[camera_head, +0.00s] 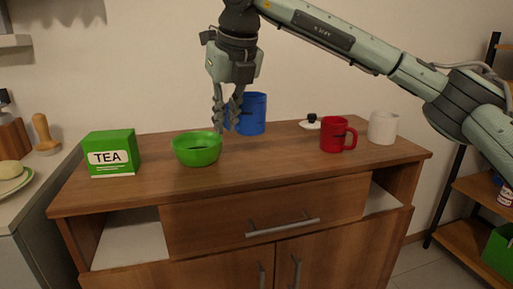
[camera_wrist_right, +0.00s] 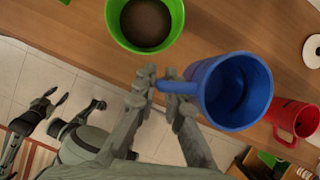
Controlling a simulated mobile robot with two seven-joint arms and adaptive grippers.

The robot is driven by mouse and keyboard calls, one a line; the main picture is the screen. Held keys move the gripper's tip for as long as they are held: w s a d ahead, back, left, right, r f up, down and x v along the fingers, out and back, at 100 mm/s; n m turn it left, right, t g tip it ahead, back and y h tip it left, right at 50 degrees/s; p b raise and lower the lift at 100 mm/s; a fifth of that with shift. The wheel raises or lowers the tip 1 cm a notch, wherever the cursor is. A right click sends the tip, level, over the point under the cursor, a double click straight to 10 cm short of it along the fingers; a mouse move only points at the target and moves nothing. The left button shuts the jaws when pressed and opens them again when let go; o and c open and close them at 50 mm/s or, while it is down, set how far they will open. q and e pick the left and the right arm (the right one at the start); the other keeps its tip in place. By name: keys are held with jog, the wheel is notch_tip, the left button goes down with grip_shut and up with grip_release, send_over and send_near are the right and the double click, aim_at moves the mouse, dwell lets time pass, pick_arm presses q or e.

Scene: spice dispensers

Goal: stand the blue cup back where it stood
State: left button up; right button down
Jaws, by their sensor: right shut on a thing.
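The blue cup (camera_head: 253,113) is upright in my right gripper (camera_head: 229,127), which is shut on its handle at the cup's left side. The cup appears held above the wooden cabinet top (camera_head: 285,149), right of the green bowl (camera_head: 197,150). In the wrist view, my right gripper (camera_wrist_right: 160,85) pinches the handle of the blue cup (camera_wrist_right: 233,92), and the cup's open top faces the camera. My left gripper is outside the head view. Grey and dark gripper-like parts show at the wrist view's lower left, but their state is unclear.
A red mug (camera_head: 335,135) and a white cup (camera_head: 382,127) stand at the right. A white lid-like disc with a black knob (camera_head: 311,122) lies behind the mug. A green TEA box (camera_head: 111,153) stands at the left. The cabinet top between bowl and red mug is clear.

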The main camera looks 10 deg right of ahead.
aim_at(252, 131)
jog(key=w+d+f, duration=0.1)
jog(key=d, duration=0.1)
jog(key=d+f, duration=0.1)
jog(key=d, duration=0.1)
jog(key=w+d+f, duration=0.1)
jog(key=d+f, duration=0.1)
jog(key=shift+w+p, duration=0.3)
notch_tip(252, 131, down, 4)
jog(key=shift+d+r, duration=0.1)
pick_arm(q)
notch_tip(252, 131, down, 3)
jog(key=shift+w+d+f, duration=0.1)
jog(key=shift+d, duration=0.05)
pick_arm(e)
jog(key=shift+f, duration=0.25)
